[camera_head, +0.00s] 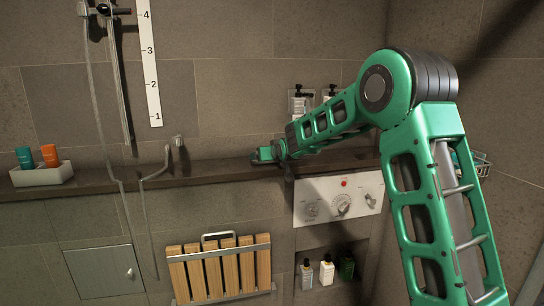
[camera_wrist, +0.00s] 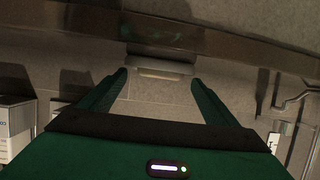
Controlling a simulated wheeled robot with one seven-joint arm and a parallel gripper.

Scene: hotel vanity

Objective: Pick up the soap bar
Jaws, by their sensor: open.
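My gripper (camera_head: 264,155) is at the dark wall ledge, left of the control panel, in the head view. In the wrist view, the two fingers of my gripper (camera_wrist: 158,78) are apart, with nothing held between them. A pale, low bar-shaped thing (camera_wrist: 160,69) shows ahead, between the fingertips, by the ledge. It looks like the soap bar, but the picture is dim and I cannot be sure. I cannot tell how far it is from the fingertips. No soap bar can be made out in the head view.
The ledge (camera_head: 100,182) carries a tray (camera_head: 42,175) with blue and orange bottles at left. Wall bottles (camera_head: 300,104) stand right of my gripper. A hose and hook (camera_head: 178,142) hang to its left. The panel (camera_head: 345,204) and slatted wooden seat (camera_head: 220,273) are below.

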